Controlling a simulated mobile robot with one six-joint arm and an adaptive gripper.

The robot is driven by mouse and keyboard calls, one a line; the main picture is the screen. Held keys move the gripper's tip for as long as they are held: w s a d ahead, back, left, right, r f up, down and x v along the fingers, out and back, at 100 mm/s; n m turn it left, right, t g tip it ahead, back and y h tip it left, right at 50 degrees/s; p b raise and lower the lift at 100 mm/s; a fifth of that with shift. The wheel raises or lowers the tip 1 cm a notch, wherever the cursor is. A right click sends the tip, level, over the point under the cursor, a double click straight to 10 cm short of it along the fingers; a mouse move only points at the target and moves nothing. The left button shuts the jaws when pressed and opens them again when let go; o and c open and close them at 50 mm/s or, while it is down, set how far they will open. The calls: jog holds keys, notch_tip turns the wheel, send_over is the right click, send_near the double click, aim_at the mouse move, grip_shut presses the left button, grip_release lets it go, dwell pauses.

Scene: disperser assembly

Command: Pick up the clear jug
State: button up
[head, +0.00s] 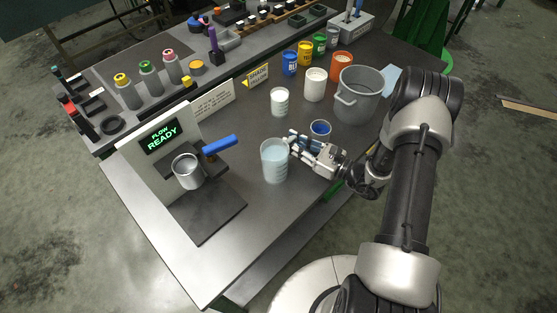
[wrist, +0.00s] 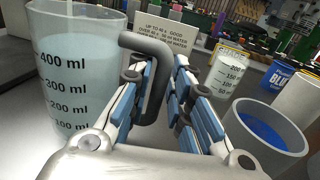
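The clear jug (head: 274,163) stands upright on the grey bench, holding pale liquid, just left of my gripper (head: 294,143). In the wrist view the jug (wrist: 82,75) fills the left side, with dark ml marks up to 400. Its grey hooked handle (wrist: 158,62) points towards my gripper (wrist: 165,85). My gripper is open, with its two blue-and-grey fingers on either side of the handle. A gap shows between the handle and the right finger; whether the left finger touches it I cannot tell.
A small cup with blue contents (head: 320,129) stands close behind my gripper. A smaller marked beaker (head: 280,101) and a white pot (head: 315,85) stand farther back. A dispenser with a "FLOW READY" screen (head: 162,137) and a metal cup (head: 188,171) is at left. The front bench is clear.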

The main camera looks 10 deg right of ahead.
grip_shut()
dwell(0.3)
jog(key=shift+r, duration=0.25)
dwell(0.3)
